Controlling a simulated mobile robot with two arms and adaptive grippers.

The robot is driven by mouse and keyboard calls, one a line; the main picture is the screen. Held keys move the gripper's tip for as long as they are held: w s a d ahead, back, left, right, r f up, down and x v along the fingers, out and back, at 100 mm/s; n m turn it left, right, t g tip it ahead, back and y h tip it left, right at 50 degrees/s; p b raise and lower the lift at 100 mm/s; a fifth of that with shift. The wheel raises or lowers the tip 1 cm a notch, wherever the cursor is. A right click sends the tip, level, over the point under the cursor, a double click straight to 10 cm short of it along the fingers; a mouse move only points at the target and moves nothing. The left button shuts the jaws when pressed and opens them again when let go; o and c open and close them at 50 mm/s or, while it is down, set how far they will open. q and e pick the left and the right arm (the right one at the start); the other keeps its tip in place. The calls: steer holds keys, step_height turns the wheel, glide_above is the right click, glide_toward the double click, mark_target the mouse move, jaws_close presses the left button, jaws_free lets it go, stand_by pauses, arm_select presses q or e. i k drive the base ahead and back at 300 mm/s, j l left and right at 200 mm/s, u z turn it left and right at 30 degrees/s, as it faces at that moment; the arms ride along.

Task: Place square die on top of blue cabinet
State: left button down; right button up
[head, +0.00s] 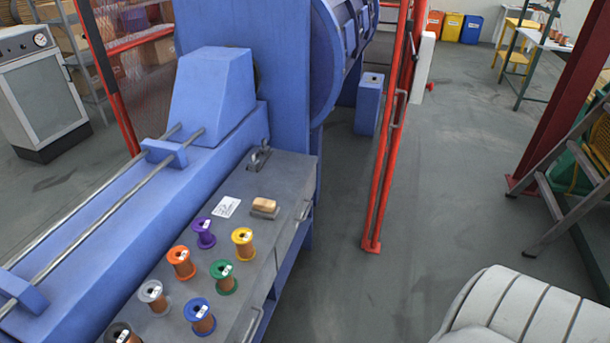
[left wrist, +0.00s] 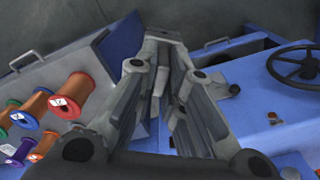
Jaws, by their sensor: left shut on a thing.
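The blue cabinet (head: 291,182) with a grey top stands beside the blue machine in the head view. A wooden block on a dark base (head: 265,207) and a grey metal clamp-like part (head: 260,156) are on its top. My left gripper (left wrist: 165,40) shows only in the left wrist view. Its fingers come together at the tips on a small grey piece, which looks like the square die (left wrist: 166,36). The fingers hide much of it, so its full shape is unclear. My right gripper is in neither view.
Several coloured wire spools (head: 204,232) and a white label (head: 226,207) occupy the cabinet top; spools also show in the left wrist view (left wrist: 72,96). A handwheel (left wrist: 297,64) is at right there.

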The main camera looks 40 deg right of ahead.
mark_target(285, 173)
steer(key=i+l, duration=0.1)
steer(key=l, duration=0.3)
steer(key=i+l, duration=0.1)
steer(key=l, duration=0.3)
steer(key=i+l, duration=0.1)
steer(key=l, duration=0.3)
steer(key=i+l, duration=0.1)
steer(key=l, duration=0.3)
steer(key=i+l, duration=0.1)
steer(key=l, duration=0.3)
steer(key=i+l, duration=0.45)
steer(key=l, duration=0.15)
steer(key=i+l, duration=0.95)
steer(key=l, duration=0.25)
steer(key=l+z, duration=0.05)
